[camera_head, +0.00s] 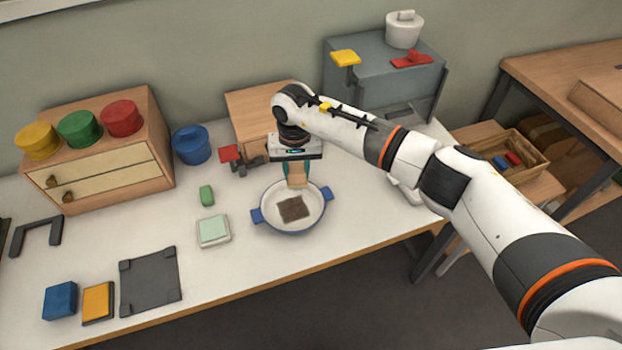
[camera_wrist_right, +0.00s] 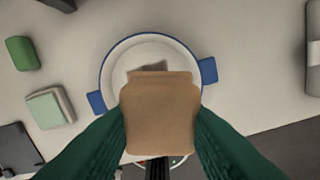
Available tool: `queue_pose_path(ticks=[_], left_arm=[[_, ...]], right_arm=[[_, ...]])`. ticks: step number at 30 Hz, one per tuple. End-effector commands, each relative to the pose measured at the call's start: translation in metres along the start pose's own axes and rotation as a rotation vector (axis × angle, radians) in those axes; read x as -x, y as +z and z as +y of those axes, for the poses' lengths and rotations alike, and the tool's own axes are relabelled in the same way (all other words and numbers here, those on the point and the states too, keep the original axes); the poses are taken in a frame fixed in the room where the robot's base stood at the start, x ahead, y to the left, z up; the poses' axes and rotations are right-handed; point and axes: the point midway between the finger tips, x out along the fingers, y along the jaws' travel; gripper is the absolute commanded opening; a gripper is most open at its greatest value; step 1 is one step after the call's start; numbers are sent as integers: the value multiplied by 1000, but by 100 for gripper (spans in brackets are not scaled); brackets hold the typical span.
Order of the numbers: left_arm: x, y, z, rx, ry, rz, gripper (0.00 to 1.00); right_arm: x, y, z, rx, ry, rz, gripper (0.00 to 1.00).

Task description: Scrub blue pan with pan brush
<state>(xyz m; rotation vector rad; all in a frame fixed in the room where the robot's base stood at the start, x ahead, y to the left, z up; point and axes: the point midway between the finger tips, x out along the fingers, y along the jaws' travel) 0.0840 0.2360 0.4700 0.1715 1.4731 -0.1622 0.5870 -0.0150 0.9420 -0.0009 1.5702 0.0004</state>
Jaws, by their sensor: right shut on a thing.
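The blue pan (camera_head: 271,217) stands on the white table, white inside, with a blue rim and two blue side handles. A dark brown patch (camera_head: 293,209) lies on its floor. The pan also shows in the right wrist view (camera_wrist_right: 112,73). My right gripper (camera_head: 297,170) is over the far part of the pan, pointing down. It is shut on the pan brush (camera_head: 297,181), whose tan wooden block fills the middle of the right wrist view (camera_wrist_right: 160,115) between green fingers. The brush's lower end is just behind the patch; I cannot tell whether it touches the pan. My left gripper is not in view.
A mint-green sponge on a pale dish (camera_head: 213,231) and a green block (camera_head: 206,195) lie left of the pan. A blue pot (camera_head: 191,146) and a wooden box (camera_head: 255,110) stand behind. A dark grey mat (camera_head: 150,281) lies at front left.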

Motion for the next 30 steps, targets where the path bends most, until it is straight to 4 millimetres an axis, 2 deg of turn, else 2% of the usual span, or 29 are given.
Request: queue_pose_path(ticks=[18,24,30], left_arm=[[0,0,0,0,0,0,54],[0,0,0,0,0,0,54],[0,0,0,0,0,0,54]], right_arm=[[-64,0,0,-1,-1,1,16],[-76,0,0,-1,0,1,16],[-78,0,0,0,0,0,16]])
